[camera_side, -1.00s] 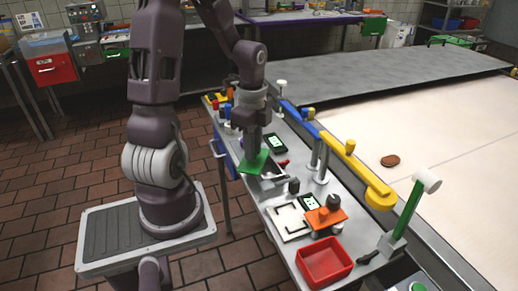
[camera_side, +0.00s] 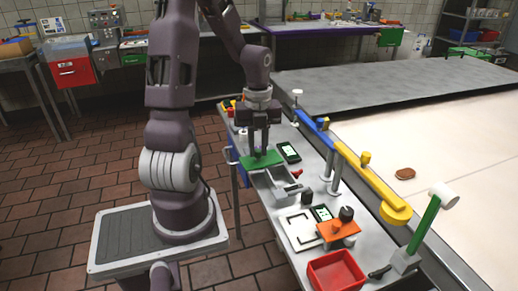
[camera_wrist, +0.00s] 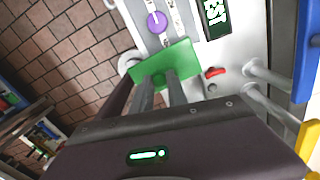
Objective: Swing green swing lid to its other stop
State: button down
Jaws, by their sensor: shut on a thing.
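The green swing lid (camera_side: 268,157) is a flat green plate at the far end of an open grey bin on the narrow bench, in the side view. My gripper (camera_side: 258,153) points down at the lid with its fingers close together, shut on a part of it. The wrist view shows the green lid (camera_wrist: 182,52) with both fingers (camera_wrist: 160,92) of my gripper reaching down onto it. The gripped part itself is hidden by the fingers.
A grey bin (camera_side: 276,192) lies in front of the lid. A red lever (camera_wrist: 215,72) and a dark display (camera_side: 289,152) stand close by. An orange block (camera_side: 338,231), a red tray (camera_side: 335,272) and blue and yellow arms (camera_side: 372,182) crowd the bench.

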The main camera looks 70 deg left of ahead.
aim_at(258, 150)
jog(key=shift+a+m, duration=0.2)
jog(key=shift+m, duration=0.2)
jog(key=shift+a, duration=0.1)
jog(key=c, duration=1.3)
grip_release()
notch_tip(258, 150, up, 7)
jog(key=shift+r, duration=0.1)
